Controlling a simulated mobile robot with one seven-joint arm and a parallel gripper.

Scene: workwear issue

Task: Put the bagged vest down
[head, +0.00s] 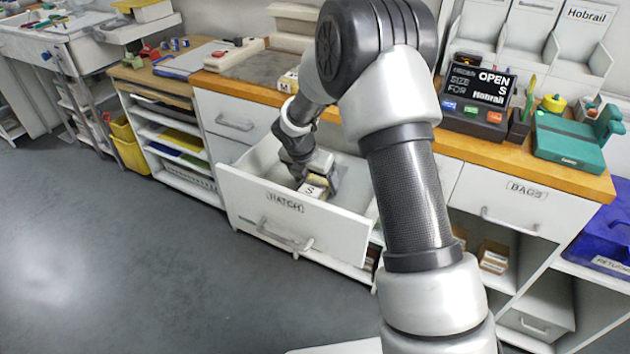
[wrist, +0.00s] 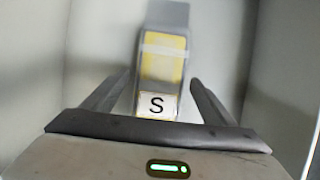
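The bagged vest (wrist: 162,70) is a flat yellow and grey pack with a pale band and a white label reading S. It lies inside the open drawer marked HATCH (head: 245,197), and its S label (head: 311,191) shows in the head view. My gripper (head: 322,178) is down inside this drawer, over the pack. In the wrist view its two fingers stand on either side of the pack, with a gap at each side, so it looks open. My gripper and arm partly cover the pack in the head view.
The drawer's walls rise close around my gripper. A wooden counter (head: 456,152) runs above, with a sign (head: 478,84) reading OPEN S FOR Hobrail and a green case (head: 568,138). A closed BAGS drawer (head: 510,199) is to the right. The floor in front is clear.

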